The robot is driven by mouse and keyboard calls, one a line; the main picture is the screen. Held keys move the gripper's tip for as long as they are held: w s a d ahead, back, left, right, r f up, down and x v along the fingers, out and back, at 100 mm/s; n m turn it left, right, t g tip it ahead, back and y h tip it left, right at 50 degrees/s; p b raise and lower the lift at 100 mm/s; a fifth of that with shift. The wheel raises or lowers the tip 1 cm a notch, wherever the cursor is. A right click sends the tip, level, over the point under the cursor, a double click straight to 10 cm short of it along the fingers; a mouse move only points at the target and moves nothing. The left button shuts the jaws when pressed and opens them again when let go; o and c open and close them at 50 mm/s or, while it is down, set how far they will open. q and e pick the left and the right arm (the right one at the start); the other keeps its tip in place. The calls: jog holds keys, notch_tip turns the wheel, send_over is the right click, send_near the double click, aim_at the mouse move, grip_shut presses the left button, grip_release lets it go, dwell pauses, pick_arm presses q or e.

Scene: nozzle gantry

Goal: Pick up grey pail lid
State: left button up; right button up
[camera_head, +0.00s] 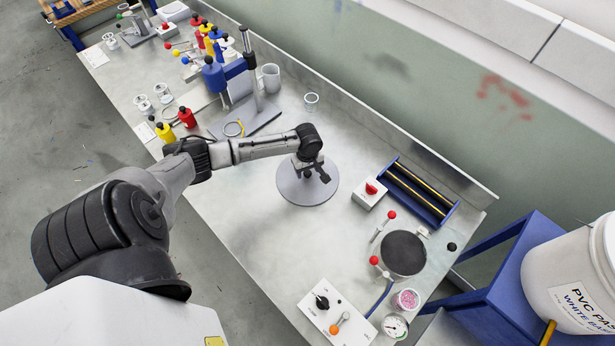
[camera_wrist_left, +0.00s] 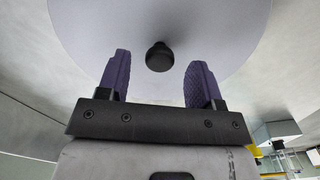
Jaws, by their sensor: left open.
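The grey pail lid (camera_head: 310,190) is a flat round disc lying on the metal workbench, near its middle in the head view. In the left wrist view the lid (camera_wrist_left: 220,35) fills the upper middle, and a dark round knob (camera_wrist_left: 159,57) stands at its centre. My left gripper (camera_head: 316,175) is over the lid and hides part of it in the head view. In the left wrist view its two purple fingers (camera_wrist_left: 158,80) are open, with the knob showing between and just beyond the tips. Nothing is between the fingers. My right gripper is not in view.
A blue tray with rollers (camera_head: 419,192) and a red-knobbed switch box (camera_head: 369,194) stand right of the lid. A blue nozzle stand (camera_head: 245,125) with bottles is behind left. A white pail (camera_head: 572,262) stands at far right. Bare bench (camera_head: 265,235) lies in front.

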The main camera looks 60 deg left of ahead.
pick_arm(q)
jog(key=shift+f, duration=1.15)
jog(key=c, duration=1.1)
